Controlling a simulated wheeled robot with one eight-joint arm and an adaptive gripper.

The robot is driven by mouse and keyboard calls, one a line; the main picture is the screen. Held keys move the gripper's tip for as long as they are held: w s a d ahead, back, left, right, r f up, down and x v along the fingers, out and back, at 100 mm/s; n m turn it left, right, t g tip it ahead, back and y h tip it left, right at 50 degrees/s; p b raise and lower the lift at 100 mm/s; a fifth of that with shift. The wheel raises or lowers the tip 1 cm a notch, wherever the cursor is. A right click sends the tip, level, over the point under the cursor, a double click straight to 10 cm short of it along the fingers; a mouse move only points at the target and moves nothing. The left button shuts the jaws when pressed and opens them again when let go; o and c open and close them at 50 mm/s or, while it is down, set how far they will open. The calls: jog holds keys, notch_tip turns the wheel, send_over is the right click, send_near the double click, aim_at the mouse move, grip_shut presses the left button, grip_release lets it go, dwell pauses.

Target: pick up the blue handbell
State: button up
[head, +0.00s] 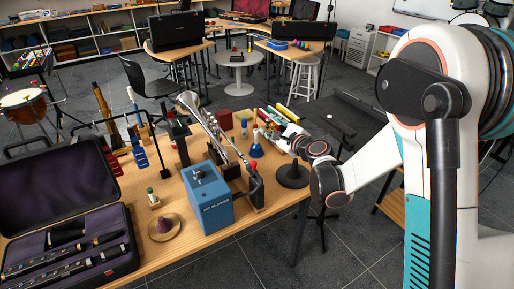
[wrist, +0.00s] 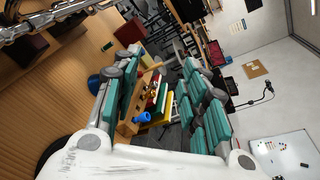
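The blue handbell (head: 256,150) stands upright on the wooden table, near its right side, with its handle up.
A blue box (head: 208,200), a silver wind instrument (head: 215,128) and a dark round base (head: 292,174) stand near the bell. Coloured bars (head: 285,113) lie behind it. An open black case (head: 65,215) fills the table's left. A red box (head: 237,116) sits farther back.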

jog(key=w+a+f+m+t+b, duration=0.1)
jog(key=w+f+m+t, duration=0.15)
jog(key=f+m, duration=0.45)
jog(key=m, duration=0.3)
send_near(257, 140)
jog(key=x, duration=0.1)
jog(key=b+x, duration=0.1)
jog(key=x, duration=0.3)
jog(key=shift+s+a+f+b, duration=0.25)
jog(key=shift+a+f+b, duration=0.05)
jog(key=shift+a+f, duration=0.05)
jog(key=shift+w+d+r+b+x, duration=0.15)
jog(key=shift+b+x, duration=0.3)
jog(key=shift+x, duration=0.55)
jog(key=shift+d+r+b+x, duration=0.1)
jog(key=shift+b+x, duration=0.3)
jog(key=shift+x, duration=0.6)
jog(key=shift+w+d+r+b+x, duration=0.15)
jog(key=shift+b+x, duration=0.3)
jog(key=shift+x, duration=0.55)
jog(key=shift+s, duration=0.1)
grip_shut()
